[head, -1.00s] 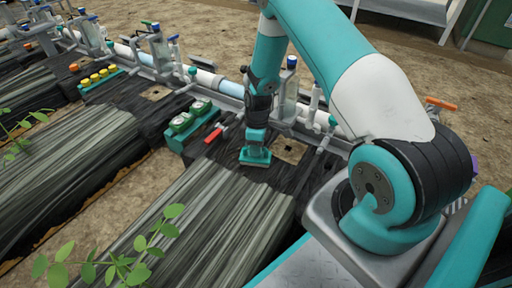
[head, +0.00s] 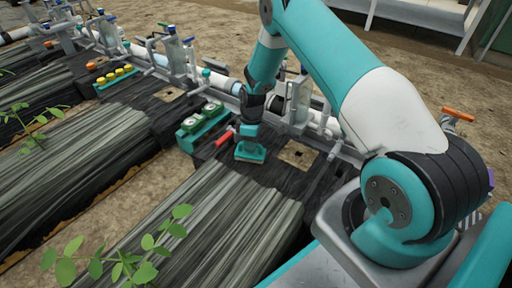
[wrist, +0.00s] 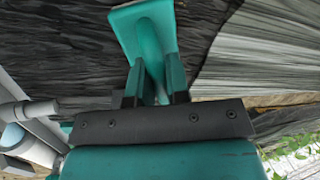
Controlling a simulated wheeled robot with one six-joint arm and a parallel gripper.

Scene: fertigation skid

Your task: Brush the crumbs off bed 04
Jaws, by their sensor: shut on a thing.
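I can make out no crumbs and no bed number.
A red-handled valve (head: 224,137) stands close left of the brush. A teal block with round green-topped parts (head: 201,125) is farther left. Grey and white pipework (head: 290,100) runs behind. A tan square (head: 297,155) lies on the film to the right. Seedlings (head: 125,255) grow in front.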

